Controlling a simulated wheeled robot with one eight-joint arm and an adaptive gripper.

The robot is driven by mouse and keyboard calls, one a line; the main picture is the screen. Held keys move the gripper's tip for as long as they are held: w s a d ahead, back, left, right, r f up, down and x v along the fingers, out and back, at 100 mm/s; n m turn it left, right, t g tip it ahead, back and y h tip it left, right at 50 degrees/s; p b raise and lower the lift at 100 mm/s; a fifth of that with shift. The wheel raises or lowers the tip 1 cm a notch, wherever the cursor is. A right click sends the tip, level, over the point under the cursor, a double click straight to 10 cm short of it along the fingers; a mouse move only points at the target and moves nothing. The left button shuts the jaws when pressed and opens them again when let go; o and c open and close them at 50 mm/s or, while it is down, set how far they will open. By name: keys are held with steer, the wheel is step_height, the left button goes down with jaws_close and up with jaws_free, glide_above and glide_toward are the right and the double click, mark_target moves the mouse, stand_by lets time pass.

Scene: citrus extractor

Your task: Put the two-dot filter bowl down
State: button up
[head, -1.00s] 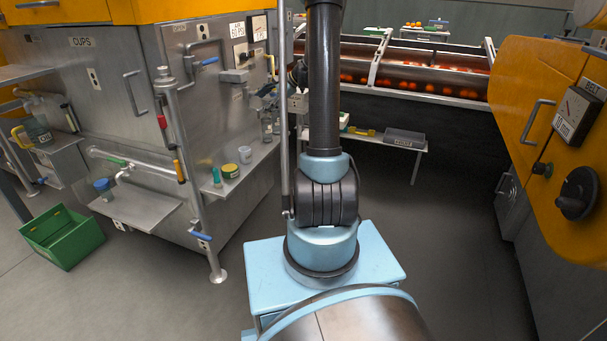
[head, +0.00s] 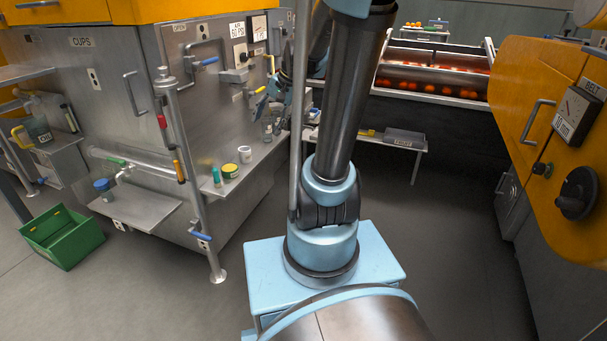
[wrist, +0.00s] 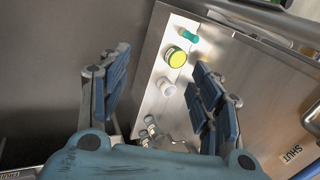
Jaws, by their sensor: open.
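My gripper (wrist: 161,64) is open, with its two blue finger pads apart and nothing held between them. In the head view it (head: 266,99) is partly behind my arm, above the steel shelf (head: 207,184). A small white cup (head: 245,154) stands upright on that shelf; the wrist view shows it (wrist: 167,87) beyond and between the fingers, apart from them. Clear bowl-like pieces (head: 267,130) stand farther along the shelf. They show small in the wrist view (wrist: 149,126). No two-dot mark is readable, so I cannot tell which piece is the two-dot filter bowl.
A yellow-lidded jar (head: 230,171) and a green-topped piece (head: 217,177) stand near the shelf's front end. An upright pipe with a blue handle (head: 201,236) stands before the cabinet. A green crate (head: 62,238) is on the floor, left. Floor at right is clear.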

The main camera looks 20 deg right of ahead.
steer(key=s+d+f+n+h, duration=0.1)
steer(key=s+d+f+n, duration=0.1)
steer(key=s, duration=0.4)
steer(key=s+d+f+n+h, duration=0.2)
steer(key=s+f, duration=0.2)
steer(key=s, duration=0.3)
steer(key=s+d+f+n+h, duration=0.1)
steer(key=s+d+f+n, duration=0.1)
steer(key=s, duration=0.5)
steer(key=shift+s+d+f+g, duration=0.25)
steer(key=shift+d+f+g, duration=0.05)
steer(key=shift+f, duration=0.15)
steer(key=shift+w+a+f, duration=0.1)
steer(key=shift+w+f, duration=0.1)
steer(key=shift+w, duration=0.3)
